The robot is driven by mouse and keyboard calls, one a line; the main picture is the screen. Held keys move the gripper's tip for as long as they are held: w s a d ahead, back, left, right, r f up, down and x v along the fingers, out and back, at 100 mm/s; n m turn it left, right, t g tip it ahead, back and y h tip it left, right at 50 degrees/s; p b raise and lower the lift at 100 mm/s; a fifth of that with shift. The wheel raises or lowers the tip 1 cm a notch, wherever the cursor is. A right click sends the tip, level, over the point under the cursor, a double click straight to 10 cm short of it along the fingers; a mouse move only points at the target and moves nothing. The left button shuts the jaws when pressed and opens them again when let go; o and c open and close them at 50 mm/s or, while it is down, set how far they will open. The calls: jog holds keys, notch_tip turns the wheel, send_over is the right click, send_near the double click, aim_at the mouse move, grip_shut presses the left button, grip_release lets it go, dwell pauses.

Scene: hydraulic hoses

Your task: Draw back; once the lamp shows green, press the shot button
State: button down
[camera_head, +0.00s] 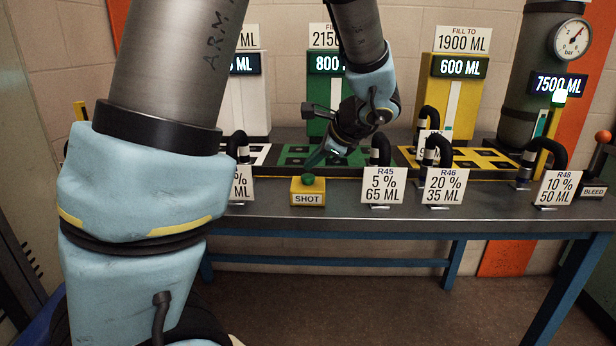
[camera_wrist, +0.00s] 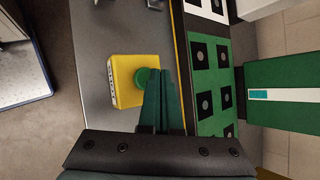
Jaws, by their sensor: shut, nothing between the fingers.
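The shot button is a green knob (camera_head: 308,179) on a yellow box (camera_head: 308,198) marked SHOT, at the table's front edge. My gripper (camera_head: 311,164) is shut and empty, with its dark green fingers pointing down just above the knob. In the wrist view the closed fingertips (camera_wrist: 158,72) overlap the right edge of the green knob (camera_wrist: 142,76) on its yellow box (camera_wrist: 122,92). I cannot tell whether they touch it.
Label cards such as R45 (camera_head: 384,186) and R46 (camera_head: 444,187) stand along the front edge, with black hoses (camera_head: 438,143) behind. A green mat (camera_head: 297,156) and a yellow mat (camera_head: 488,152) lie behind the box. A BLEED lever (camera_head: 602,137) stands far right.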

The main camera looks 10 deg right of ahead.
aim_at(312, 177)
jog(key=shift+f+b, duration=0.3)
jog(key=shift+f, duration=0.15)
jog(key=shift+f+b, duration=0.4)
jog(key=shift+f, duration=0.05)
dwell(0.5)
dwell(0.4)
jog(key=shift+r+p, duration=0.7)
jog(key=shift+r, duration=0.2)
jog(key=shift+r, duration=0.1)
jog(key=shift+r+p, duration=2.05)
jog(key=shift+r, duration=0.35)
